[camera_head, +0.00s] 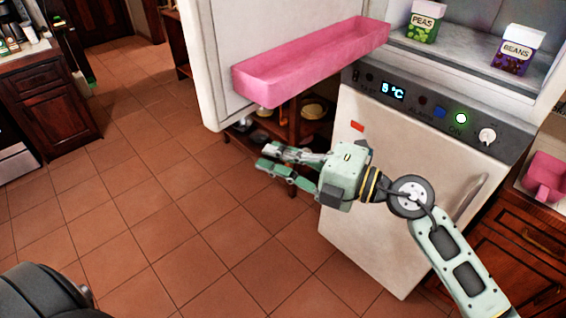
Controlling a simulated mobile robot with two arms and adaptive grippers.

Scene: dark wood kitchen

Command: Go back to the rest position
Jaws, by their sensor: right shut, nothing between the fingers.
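My right gripper (277,163) is in the middle of the view, at the end of my green arm that comes in from the lower right. Its fingers are shut with nothing between them and point left. It is in front of the left edge of the white fridge front (377,190) and below a pink door shelf (300,75). My left gripper is not in view.
The upper fridge door (225,40) stands open and bears the pink shelf. Packs of peas (424,22) and beans (517,50) stand inside. A dark cabinet (50,105) is at the left. The tiled floor (150,210) at the middle left is clear.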

